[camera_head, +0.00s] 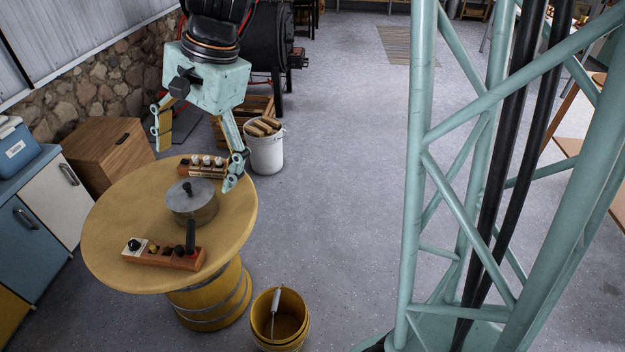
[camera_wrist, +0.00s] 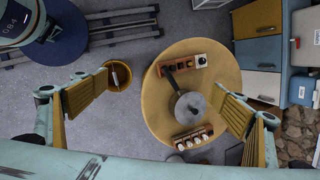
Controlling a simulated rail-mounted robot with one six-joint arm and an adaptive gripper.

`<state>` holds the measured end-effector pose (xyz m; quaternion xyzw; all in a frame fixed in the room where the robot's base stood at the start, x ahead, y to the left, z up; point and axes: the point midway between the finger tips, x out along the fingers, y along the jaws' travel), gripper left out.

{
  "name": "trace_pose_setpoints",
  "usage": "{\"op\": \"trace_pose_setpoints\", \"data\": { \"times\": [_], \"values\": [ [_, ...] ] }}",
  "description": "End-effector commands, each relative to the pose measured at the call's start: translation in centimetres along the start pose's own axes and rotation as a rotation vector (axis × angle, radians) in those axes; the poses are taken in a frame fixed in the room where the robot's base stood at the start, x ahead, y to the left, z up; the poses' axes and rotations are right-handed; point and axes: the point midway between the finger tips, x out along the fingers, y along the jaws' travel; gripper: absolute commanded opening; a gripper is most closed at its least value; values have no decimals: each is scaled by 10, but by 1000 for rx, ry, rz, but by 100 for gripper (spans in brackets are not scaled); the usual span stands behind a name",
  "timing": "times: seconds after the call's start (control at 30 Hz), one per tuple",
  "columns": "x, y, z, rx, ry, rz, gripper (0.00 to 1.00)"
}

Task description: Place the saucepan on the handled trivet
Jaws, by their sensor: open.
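The grey lidded saucepan (camera_head: 192,205) sits upright on the round yellow barrel table (camera_head: 110,245). Its dark handle points toward the front wooden rack, and the handle's end overlaps that rack in the head view. The saucepan also shows in the wrist view (camera_wrist: 190,108), between my finger pads. My gripper (camera_head: 196,165) is above the table, fingers spread wide, empty and apart from the saucepan. It also shows in the wrist view (camera_wrist: 168,92). I cannot make out a handled trivet in either view.
A wooden rack with dark and pale knobs (camera_head: 160,253) lies at the table's front. Another rack with white-topped pieces (camera_head: 203,167) lies at the back. A yellow bucket (camera_head: 280,318) and a white bucket of logs (camera_head: 265,150) stand on the floor. Cabinets (camera_head: 60,190) stand left.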

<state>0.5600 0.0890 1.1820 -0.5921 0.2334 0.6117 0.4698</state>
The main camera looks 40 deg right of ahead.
Motion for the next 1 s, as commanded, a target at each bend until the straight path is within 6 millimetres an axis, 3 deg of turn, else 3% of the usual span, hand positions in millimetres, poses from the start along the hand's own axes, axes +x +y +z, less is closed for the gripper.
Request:
{"op": "trace_pose_setpoints", "data": {
  "times": [0.4,1.0],
  "values": [
    [-58,43,30,-251,60,-1,90],
    [-119,119,60,-587,156,36,90]
  ]
}}
